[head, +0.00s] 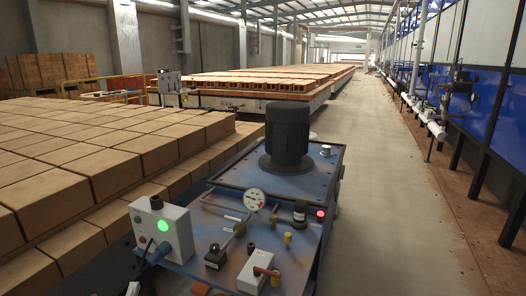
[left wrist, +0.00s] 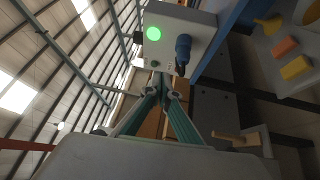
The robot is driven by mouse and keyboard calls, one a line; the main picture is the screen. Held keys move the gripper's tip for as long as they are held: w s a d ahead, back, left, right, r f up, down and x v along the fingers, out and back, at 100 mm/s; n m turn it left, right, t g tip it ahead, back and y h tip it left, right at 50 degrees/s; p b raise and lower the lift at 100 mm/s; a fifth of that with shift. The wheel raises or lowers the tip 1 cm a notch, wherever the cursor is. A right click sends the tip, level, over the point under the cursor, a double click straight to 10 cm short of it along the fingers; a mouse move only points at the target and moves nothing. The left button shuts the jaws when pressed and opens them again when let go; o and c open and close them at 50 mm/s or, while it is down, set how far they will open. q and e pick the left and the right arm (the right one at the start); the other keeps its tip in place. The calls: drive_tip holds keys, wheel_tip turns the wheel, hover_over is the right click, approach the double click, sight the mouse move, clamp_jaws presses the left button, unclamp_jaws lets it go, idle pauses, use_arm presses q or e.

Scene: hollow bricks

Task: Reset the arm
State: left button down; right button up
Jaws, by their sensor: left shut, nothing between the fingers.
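I cannot tell whether the tips touch the box. My right gripper is in neither view.
A blue machine (head: 230,258) with a black motor (head: 288,135), a gauge (head: 254,199) and a white switch box (head: 258,272) stands ahead. Stacked bricks (head: 110,165) fill the left. A clear concrete aisle (head: 375,190) runs along the right, beside pipes (head: 420,110).

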use_arm(q)
drive_tip(key=s+d+f+m+g+h+p, duration=0.1)
drive_tip(key=s+d+f+m+g, duration=0.2)
drive_tip(key=s+d+f+m, duration=0.2)
drive_tip(key=s+d+f+m+g+h+p, duration=0.1)
drive_tip(key=s+d+f+m, duration=0.4)
drive_tip(key=s+m, duration=0.6)
drive_tip(key=s+d+f+m+g+h+p, duration=0.1)
drive_tip(key=s+d+f+m+g+h, duration=0.2)
drive_tip(key=s+m, duration=0.4)
drive_tip(key=s+d+f+g, duration=0.1)
drive_tip(key=s+d+f, duration=0.1)
drive_tip(key=s, duration=0.3)
drive_tip(key=shift+d+m+g+p, duration=0.35)
drive_tip(key=shift+m+g+p, duration=0.05)
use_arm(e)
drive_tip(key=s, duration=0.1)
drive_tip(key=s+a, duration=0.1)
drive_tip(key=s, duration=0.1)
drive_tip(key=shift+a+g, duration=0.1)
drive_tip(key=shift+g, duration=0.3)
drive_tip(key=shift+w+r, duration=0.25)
use_arm(q)
drive_tip(key=shift+w, duration=0.1)
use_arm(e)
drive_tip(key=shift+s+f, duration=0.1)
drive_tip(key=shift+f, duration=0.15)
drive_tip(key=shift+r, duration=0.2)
